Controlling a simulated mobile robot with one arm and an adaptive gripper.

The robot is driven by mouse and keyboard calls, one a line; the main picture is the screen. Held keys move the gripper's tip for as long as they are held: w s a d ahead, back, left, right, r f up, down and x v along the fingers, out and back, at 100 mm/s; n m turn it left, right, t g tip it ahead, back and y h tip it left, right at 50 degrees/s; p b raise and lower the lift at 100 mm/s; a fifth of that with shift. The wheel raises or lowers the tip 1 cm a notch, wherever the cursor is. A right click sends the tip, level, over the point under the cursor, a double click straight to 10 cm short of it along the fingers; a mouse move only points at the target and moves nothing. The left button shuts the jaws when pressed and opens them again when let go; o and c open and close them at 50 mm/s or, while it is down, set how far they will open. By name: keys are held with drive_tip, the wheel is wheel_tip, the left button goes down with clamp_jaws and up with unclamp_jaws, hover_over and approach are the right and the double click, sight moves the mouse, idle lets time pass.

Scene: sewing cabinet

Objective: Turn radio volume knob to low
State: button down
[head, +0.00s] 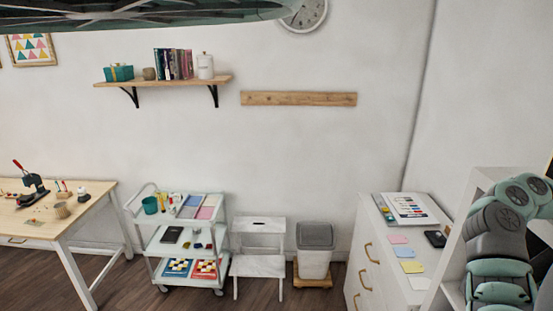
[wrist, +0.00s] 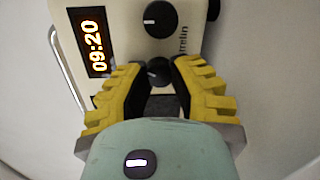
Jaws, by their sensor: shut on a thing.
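The radio (wrist: 125,25) shows in the wrist view, a cream body with a lit display (wrist: 95,43) reading 09:20, turned sideways in the picture. One black knob (wrist: 160,18) sits at the top of the wrist view. A second black knob (wrist: 153,68) sits below it, between the tips of my gripper (wrist: 158,80). The yellow fingers are shut on this second knob, one on each side, and partly hide it. I cannot tell which knob is the volume, nor read its setting. The radio and my gripper do not show in the head view.
My arm reaches out of the head view at the right, by a white shelf unit (head: 455,225). A white drawer cabinet (head: 375,245) with papers stands beside it. A cart (head: 150,225), a step stool (head: 259,262) and a bin (head: 315,260) line the wall.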

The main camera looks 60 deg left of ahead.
drive_tip(key=m+b, duration=0.2)
drive_tip(key=b, duration=0.2)
drive_tip(key=m+b, duration=0.2)
drive_tip(key=b, duration=0.2)
drive_tip(key=m+b, duration=0.2)
drive_tip(key=b, duration=0.2)
drive_tip(key=shift+d+f+y, duration=0.1)
drive_tip(key=shift+f+y, duration=0.2)
drive_tip(key=shift+f, duration=0.1)
drive_tip(key=m+b, duration=0.2)
drive_tip(key=b, duration=0.2)
drive_tip(key=shift+r, duration=0.2)
drive_tip(key=shift+r+m+y+b, duration=0.15)
drive_tip(key=shift+m+y+b, duration=0.15)
drive_tip(key=shift+m+b, duration=0.35)
drive_tip(key=shift+r, duration=0.1)
drive_tip(key=c, duration=0.7)
unclamp_jaws()
drive_tip(key=shift+c, duration=0.2)
drive_tip(key=v, duration=1.2)
